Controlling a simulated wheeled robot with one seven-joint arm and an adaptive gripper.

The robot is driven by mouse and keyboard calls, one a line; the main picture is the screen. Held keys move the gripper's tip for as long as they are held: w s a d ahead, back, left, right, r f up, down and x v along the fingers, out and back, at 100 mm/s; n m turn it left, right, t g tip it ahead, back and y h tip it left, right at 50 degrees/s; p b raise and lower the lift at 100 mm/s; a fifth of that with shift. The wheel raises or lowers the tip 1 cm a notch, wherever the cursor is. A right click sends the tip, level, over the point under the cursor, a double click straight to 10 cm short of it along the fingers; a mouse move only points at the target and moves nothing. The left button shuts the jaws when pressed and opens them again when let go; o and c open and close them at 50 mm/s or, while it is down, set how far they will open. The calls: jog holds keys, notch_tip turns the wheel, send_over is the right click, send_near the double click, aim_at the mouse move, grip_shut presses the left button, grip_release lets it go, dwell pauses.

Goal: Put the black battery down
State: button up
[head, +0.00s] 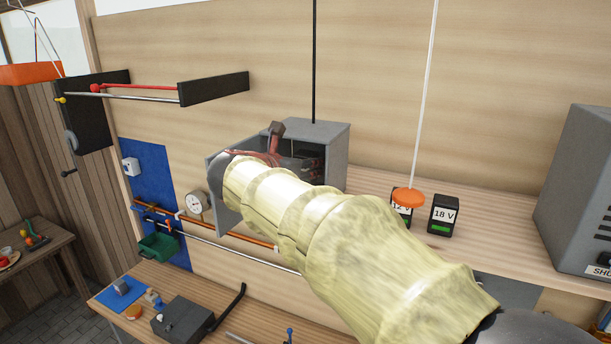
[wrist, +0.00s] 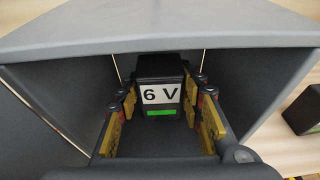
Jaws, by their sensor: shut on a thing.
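The black battery (wrist: 160,72), with a white "6 V" label and a green bar, is upright between the fingers of my gripper (wrist: 163,92) in the wrist view. The gripper is shut on it. Both are inside the open grey box (wrist: 180,35), which has a wall on each side and a top above. In the head view my gripper (head: 285,158) reaches into the grey box (head: 322,132), and my arm hides much of the opening. The battery's underside is hidden, so I cannot tell whether it touches the box floor.
Two more black batteries, 12 V (head: 401,216) and 18 V (head: 443,216), stand on the wooden shelf (head: 500,222) right of the box. An orange disc (head: 408,197) hangs on a white cord before the 12 V one. The box's open door (head: 225,212) is at its left.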

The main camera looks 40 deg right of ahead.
jog(key=shift+w+d+f+p, duration=0.15)
jog(key=shift+f+p, duration=0.35)
jog(key=shift+f, duration=1.2)
jog(key=shift+f, duration=0.15)
jog(key=o, duration=1.4)
jog(key=shift+c, duration=0.2)
jog(key=shift+r, duration=0.2)
jog(key=b+v, duration=0.3)
jog(key=v, duration=0.9)
jog(key=shift+f, duration=0.1)
